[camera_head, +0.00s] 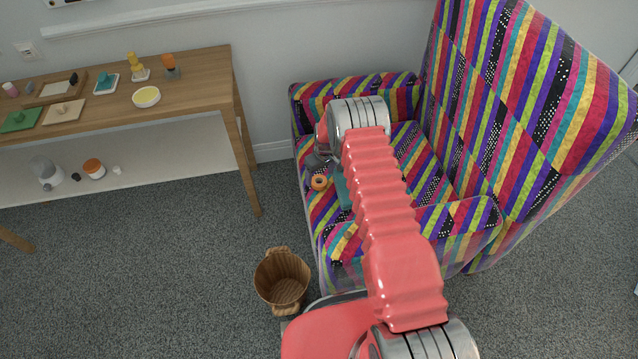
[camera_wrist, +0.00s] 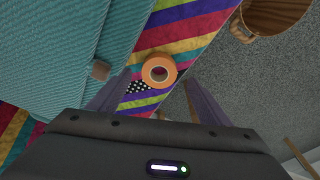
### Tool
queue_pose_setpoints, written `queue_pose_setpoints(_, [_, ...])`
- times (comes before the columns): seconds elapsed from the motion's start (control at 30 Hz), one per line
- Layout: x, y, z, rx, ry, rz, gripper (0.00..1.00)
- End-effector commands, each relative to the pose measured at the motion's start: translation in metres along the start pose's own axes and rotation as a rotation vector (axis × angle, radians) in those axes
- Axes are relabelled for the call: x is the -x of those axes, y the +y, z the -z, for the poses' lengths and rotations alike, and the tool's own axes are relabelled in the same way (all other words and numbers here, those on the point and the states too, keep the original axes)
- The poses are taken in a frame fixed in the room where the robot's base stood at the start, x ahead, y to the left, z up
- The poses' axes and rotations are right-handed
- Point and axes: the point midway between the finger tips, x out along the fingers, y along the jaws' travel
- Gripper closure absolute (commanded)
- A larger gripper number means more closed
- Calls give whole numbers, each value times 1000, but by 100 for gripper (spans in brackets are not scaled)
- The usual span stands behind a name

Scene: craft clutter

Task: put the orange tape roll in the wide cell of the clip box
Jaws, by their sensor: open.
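The orange tape roll (camera_head: 319,183) lies on the striped seat of the armchair. In the wrist view the tape roll (camera_wrist: 159,71) lies flat, its hole facing up, between the fingertips as I look down. My gripper (camera_wrist: 157,78) is open and empty, a finger to each side of the roll; the height above it is hard to judge. In the head view my gripper (camera_head: 317,161) is mostly hidden by my arm. I cannot identify the clip box for sure; a shallow wooden tray (camera_head: 38,101) on the table has a pale section and a dark thing.
A teal ribbed thing (camera_wrist: 60,60) lies beside the roll, with a small brown piece (camera_wrist: 100,70) near its edge. The armchair's back (camera_head: 540,90) rises at right. A wicker basket (camera_head: 282,278) stands on the floor. The wooden table (camera_head: 205,75) holds several small items.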

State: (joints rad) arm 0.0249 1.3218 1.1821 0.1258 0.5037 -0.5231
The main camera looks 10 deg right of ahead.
Motion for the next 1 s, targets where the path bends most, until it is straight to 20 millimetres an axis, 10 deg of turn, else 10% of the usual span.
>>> queue_pose_setpoints(0.4, [-40,2,0,0,0,0,28])
queue_pose_setpoints(1.0, [-42,2,0,-1,0,0,28])
